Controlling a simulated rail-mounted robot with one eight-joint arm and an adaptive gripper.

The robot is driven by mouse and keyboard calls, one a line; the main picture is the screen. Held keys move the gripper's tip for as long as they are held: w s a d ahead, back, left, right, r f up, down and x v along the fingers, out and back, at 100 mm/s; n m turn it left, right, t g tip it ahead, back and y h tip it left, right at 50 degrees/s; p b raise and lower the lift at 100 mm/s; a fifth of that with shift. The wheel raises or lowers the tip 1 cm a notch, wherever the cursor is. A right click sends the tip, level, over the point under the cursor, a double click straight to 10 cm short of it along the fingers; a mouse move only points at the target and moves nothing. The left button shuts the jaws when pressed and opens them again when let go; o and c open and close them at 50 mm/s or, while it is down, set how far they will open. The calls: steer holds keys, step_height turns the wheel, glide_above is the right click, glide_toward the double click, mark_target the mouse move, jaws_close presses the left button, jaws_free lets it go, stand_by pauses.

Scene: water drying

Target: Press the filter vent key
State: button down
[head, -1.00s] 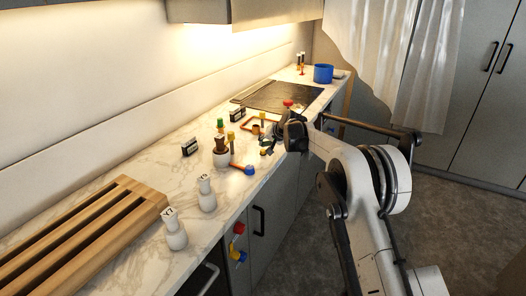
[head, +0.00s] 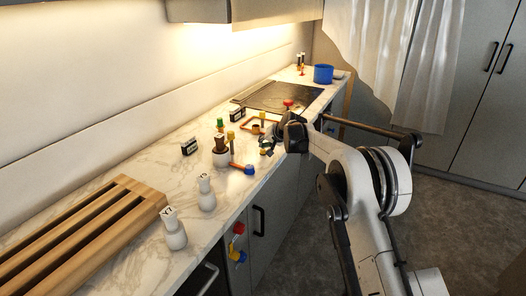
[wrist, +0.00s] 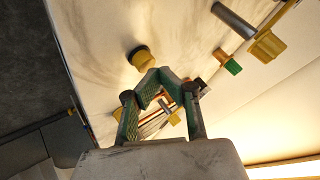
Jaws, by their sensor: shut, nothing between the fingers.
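My gripper (head: 268,143) is low over the counter, near its front edge, in the head view. In the wrist view its green-padded fingers (wrist: 158,76) are shut with nothing between them. A yellow round knob on a dark base (wrist: 141,58) lies just beyond the fingertips; I cannot tell whether they touch. No readable label shows which part is the filter vent key. Striped, coloured thin parts (wrist: 160,118) show behind the fingers, partly hidden.
A dark cooktop (head: 278,97) is farther back.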

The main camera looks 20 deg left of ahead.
mark_target(264, 150)
steer(key=shift+f+b, duration=0.4)
steer(key=shift+f, duration=0.15)
stand_by(0.4)
steer(key=shift+r, duration=0.15)
stand_by(0.3)
steer(key=shift+r, duration=0.8)
steer(key=shift+r+p, duration=0.75)
steer(key=shift+r, duration=1.75)
